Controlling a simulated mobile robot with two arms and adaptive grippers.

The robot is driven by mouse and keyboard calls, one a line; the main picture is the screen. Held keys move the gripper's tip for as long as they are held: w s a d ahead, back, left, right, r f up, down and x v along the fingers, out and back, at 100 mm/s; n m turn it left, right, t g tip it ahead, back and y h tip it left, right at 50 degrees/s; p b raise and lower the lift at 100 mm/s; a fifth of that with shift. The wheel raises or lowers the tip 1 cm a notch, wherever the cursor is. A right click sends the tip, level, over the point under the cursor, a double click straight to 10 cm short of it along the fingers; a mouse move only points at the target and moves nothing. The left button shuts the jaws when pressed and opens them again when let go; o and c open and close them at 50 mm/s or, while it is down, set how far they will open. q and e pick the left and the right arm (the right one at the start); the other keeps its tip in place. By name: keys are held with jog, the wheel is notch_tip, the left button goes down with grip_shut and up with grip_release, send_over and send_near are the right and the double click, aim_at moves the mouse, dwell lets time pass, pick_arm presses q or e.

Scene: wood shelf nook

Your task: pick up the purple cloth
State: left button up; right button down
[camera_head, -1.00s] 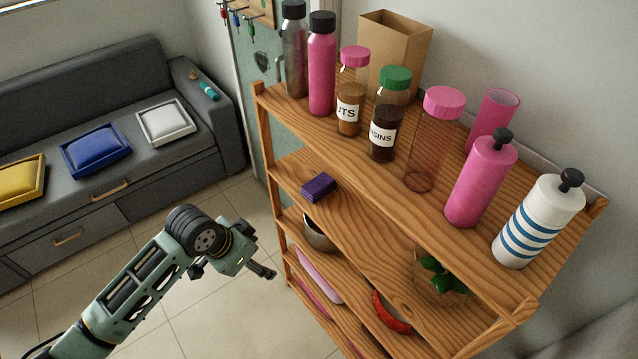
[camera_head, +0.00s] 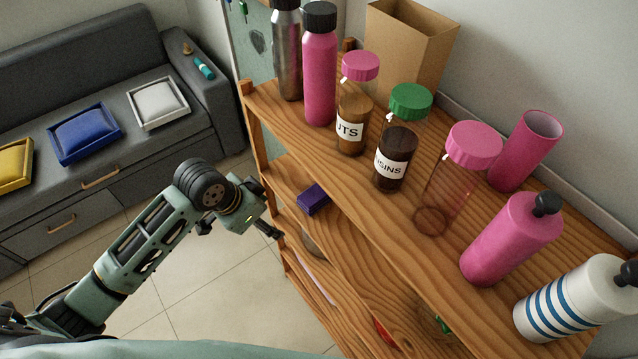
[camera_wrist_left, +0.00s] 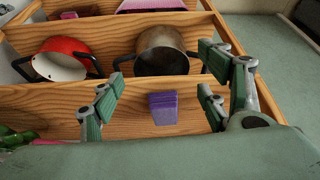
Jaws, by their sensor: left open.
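The purple cloth (camera_head: 313,198) is a small folded block on the second shelf board of the wooden rack, near its left end. It also shows in the left wrist view (camera_wrist_left: 163,108), in the middle of the picture, lying flat on the wood. My left gripper (camera_head: 271,230) is just outside the left side of the rack, left of and apart from the cloth. In the left wrist view my left gripper (camera_wrist_left: 157,93) has its fingers spread wide and empty, with the cloth between them in the picture. My right gripper is out of view.
The top board holds several bottles and jars, including a pink bottle (camera_head: 319,65) and a clear jar (camera_head: 450,185). Lower boards hold a metal pot (camera_wrist_left: 162,51) and a red pot (camera_wrist_left: 60,60). A grey sofa (camera_head: 90,65) stands behind at left. Floor left of the rack is clear.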

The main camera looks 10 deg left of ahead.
aim_at(307, 200)
pick_arm(q)
jog(key=w+d+p, duration=0.1)
jog(key=w+d, duration=0.1)
jog(key=w+d+p, duration=0.1)
jog(key=w+d, duration=0.1)
jog(key=w, duration=0.1)
jog(key=w+d+p, duration=0.1)
jog(key=w+d, duration=0.1)
jog(key=shift+w+d+r, duration=0.2)
jog(key=shift+d+r, duration=0.15)
jog(key=shift+d, duration=0.05)
jog(key=shift+w+d+f+p, duration=0.3)
jog(key=shift+w+f+p, duration=0.05)
jog(key=shift+f, duration=0.25)
jog(key=shift+w+d+f+p, duration=0.3)
jog(key=shift+f, duration=0.65)
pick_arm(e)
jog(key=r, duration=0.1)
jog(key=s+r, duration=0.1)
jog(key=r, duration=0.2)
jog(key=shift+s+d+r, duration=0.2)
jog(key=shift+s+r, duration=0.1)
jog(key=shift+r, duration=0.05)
pick_arm(q)
jog(key=shift+c, duration=0.4)
jog(key=c, duration=1.1)
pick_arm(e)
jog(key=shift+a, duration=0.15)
